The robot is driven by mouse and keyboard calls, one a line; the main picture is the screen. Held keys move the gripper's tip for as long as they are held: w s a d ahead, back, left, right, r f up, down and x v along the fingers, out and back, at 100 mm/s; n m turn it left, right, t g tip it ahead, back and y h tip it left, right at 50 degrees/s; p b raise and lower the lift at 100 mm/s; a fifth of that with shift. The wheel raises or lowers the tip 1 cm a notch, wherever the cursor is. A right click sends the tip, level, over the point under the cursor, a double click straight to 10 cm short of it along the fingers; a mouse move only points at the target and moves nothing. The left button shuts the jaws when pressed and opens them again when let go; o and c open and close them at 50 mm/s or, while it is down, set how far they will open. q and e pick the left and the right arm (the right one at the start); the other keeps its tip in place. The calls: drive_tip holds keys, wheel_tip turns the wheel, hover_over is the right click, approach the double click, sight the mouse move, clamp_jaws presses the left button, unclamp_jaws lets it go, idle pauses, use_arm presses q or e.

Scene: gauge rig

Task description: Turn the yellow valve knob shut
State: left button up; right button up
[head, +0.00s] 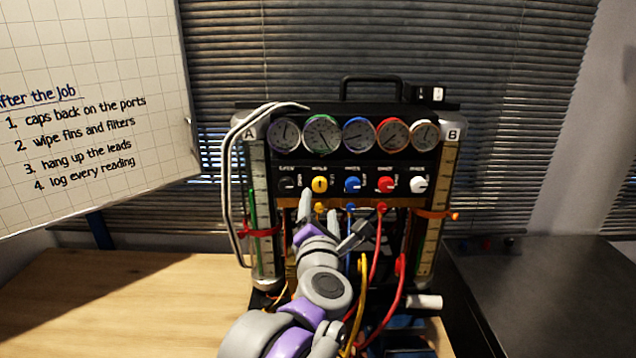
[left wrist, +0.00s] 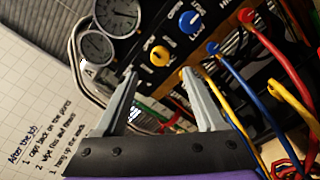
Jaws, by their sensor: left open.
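The yellow valve knob (head: 319,184) is on the front panel of the gauge rig, second from the left in a row of knobs. It also shows in the left wrist view (left wrist: 159,56), with a dark pointer mark on its face. My left gripper (head: 319,203) is open and empty, just below and in front of the yellow knob. In the left wrist view its two fingertips (left wrist: 160,73) point at the panel, one to each side of the knob's line. They look apart from the knob; the remaining distance is hard to judge.
A blue knob (head: 353,185), a red knob (head: 386,185) and a white knob (head: 418,184) sit to the right. Yellow, blue and red hoses (left wrist: 285,65) plug in below the knobs, close to my gripper. Round gauges (head: 357,134) are above. The wooden tabletop (head: 120,300) is clear at left.

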sight(320, 187)
use_arm(q)
drive_tip(key=w+p, duration=0.1)
drive_tip(key=w, duration=0.8)
drive_tip(key=shift+w, duration=0.2)
drive_tip(key=shift+c, duration=0.4)
clamp_jaws()
